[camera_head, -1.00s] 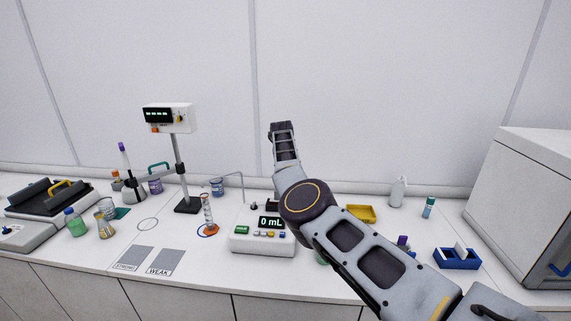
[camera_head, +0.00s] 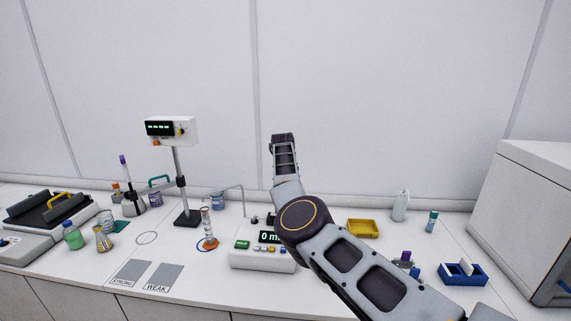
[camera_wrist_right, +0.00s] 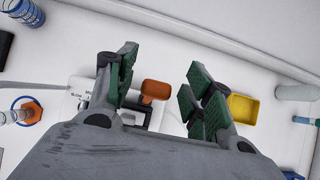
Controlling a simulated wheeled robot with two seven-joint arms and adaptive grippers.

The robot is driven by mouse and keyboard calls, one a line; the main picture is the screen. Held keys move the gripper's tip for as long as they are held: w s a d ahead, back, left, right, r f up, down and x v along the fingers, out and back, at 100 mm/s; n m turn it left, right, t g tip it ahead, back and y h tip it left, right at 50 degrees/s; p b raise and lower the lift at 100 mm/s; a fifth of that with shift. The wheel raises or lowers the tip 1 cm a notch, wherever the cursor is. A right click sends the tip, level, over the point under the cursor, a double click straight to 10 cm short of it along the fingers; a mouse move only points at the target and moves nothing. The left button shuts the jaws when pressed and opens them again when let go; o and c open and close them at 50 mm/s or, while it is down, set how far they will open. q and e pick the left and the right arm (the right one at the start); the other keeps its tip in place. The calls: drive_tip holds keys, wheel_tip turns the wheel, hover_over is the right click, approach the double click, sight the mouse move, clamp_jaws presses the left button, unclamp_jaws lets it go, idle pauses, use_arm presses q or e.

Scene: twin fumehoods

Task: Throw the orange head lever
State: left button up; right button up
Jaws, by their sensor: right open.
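The lever's orange block-shaped head (camera_wrist_right: 155,90) shows in the right wrist view, above a dark fitting by the white dispenser. My right gripper (camera_wrist_right: 160,76) is open, with its green-padded fingers on either side of the orange head in the picture. A gap shows on both sides of it, and I cannot tell the depth. In the head view my right arm crosses in front of the white dispenser (camera_head: 262,259) and hides the lever and the fingers. My left gripper is not in view.
A stirrer (camera_head: 171,130) with a small orange part on its head stands left of the dispenser. A glass cylinder with an orange base (camera_head: 210,244) is closer. A yellow tray (camera_head: 362,229) and blue rack (camera_head: 462,276) lie to the right.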

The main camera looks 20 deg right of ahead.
drive_tip(key=v, duration=1.1)
idle(0.4)
drive_tip(key=shift+w+d, duration=0.1)
idle(0.6)
